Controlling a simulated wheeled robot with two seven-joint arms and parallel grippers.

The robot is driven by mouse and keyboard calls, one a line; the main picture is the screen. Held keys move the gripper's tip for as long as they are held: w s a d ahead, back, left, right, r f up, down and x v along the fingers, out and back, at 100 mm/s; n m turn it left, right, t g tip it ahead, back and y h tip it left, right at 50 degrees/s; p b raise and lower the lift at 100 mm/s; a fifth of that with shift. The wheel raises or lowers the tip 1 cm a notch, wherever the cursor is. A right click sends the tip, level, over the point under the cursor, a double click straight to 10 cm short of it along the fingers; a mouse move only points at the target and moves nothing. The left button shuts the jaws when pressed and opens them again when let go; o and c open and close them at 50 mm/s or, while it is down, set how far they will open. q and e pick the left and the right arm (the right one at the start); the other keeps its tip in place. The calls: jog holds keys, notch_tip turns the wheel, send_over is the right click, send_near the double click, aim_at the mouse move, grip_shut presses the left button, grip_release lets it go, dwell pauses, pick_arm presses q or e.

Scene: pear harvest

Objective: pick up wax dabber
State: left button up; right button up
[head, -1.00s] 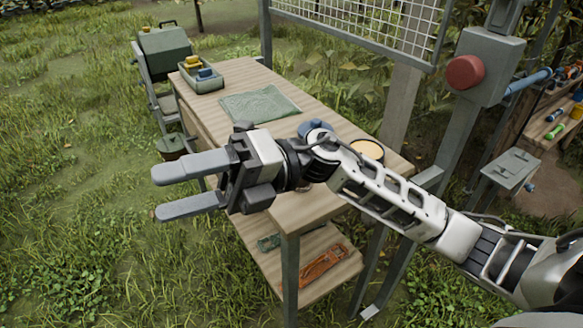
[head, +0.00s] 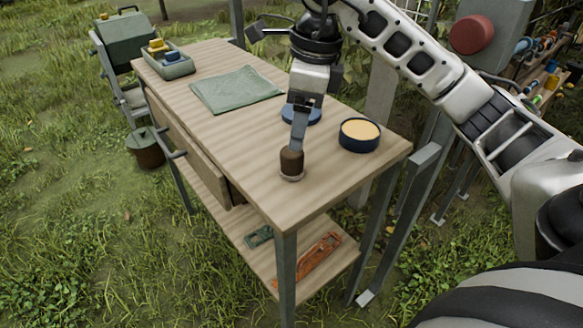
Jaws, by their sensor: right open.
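The wax dabber (head: 291,164), a short brown piece with a pale base, stands upright on the wooden table near its front left edge. My right gripper (head: 297,143) points down directly over it, fingers open. The fingers are seen nearly edge-on and overlap the dabber's top in the picture. I cannot tell whether they touch it or stand on both sides of it. My left gripper is not in view.
A dark blue tin of pale wax (head: 360,134) stands right of the dabber. A blue lid (head: 313,118) lies partly hidden behind my gripper. A green cloth (head: 236,89) and a tray (head: 164,63) are farther back. A drawer handle (head: 177,154) juts out left.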

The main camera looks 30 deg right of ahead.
aim_at(292, 157)
jog(key=f, duration=0.5)
jog(key=a+f, duration=0.1)
jog(key=f, duration=0.2)
jog(key=shift+w, duration=0.4)
jog(key=c, duration=1.1)
